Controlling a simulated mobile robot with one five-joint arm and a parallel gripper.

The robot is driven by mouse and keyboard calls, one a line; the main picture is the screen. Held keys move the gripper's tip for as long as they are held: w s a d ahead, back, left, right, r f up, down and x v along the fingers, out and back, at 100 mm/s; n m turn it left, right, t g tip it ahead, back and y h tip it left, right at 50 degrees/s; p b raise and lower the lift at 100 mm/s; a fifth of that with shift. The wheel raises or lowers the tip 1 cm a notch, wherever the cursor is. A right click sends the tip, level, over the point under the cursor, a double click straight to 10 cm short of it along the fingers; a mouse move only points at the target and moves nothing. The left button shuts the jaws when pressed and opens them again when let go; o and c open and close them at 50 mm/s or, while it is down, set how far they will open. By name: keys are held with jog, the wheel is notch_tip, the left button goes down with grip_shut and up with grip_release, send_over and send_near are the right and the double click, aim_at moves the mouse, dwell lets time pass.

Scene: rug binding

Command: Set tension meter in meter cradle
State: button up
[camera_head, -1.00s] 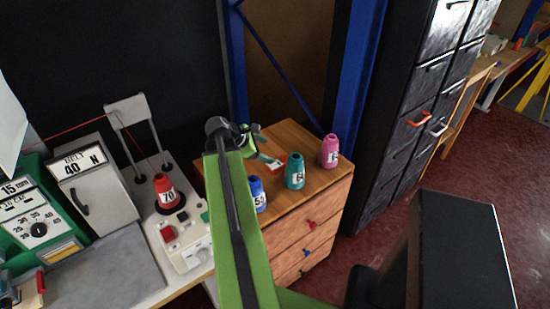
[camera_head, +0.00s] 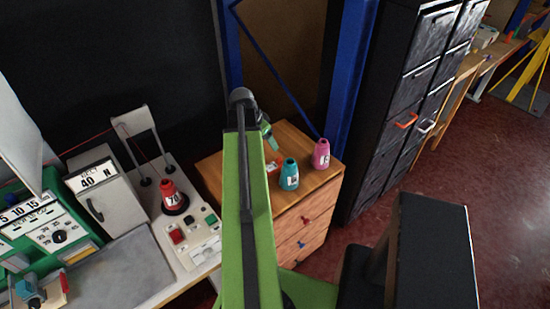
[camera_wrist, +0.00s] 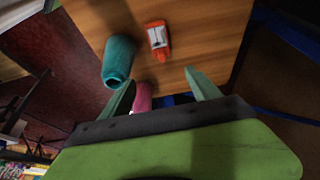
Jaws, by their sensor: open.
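A small red device with a white face, which looks like the tension meter (camera_wrist: 157,36), lies on the wooden cabinet top (camera_wrist: 205,30). In the head view the meter (camera_head: 271,165) shows only in part beside the arm. My gripper (camera_wrist: 160,79) is open and empty, and its fingers point towards the meter, apart from it. In the head view my gripper (camera_head: 268,138) is over the cabinet's back part, partly hidden by my arm. I cannot pick out the meter cradle for certain.
A teal cone (camera_head: 289,174) and a pink cone (camera_head: 321,154) stand on the cabinet near the meter. At left are a red cone (camera_head: 169,194) on a white control unit, a white box (camera_head: 96,189) marked 40 N and a green dial machine (camera_head: 50,232). Black drawers (camera_head: 400,115) stand at right.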

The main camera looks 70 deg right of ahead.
jog(key=b, duration=1.2)
send_near(279, 159)
jog(key=x, duration=0.5)
jog(key=shift+s+f, duration=0.1)
jog(key=shift+s, duration=0.1)
jog(key=shift+s+d+f, duration=0.1)
jog(key=shift+d+f, duration=0.05)
jog(key=shift+f, duration=0.05)
jog(key=shift+r, duration=0.1)
jog(key=b+x, duration=0.4)
jog(key=x, duration=0.1)
jog(key=shift+w+d+f+b, duration=0.1)
jog(key=shift+w+f+b, duration=0.2)
jog(key=shift+b, duration=0.1)
jog(key=shift+r, duration=0.25)
grip_shut()
notch_tip(279, 159, up, 10)
jog(key=p, duration=1)
jog(key=shift+r+p, duration=0.1)
jog(key=shift+p, duration=0.2)
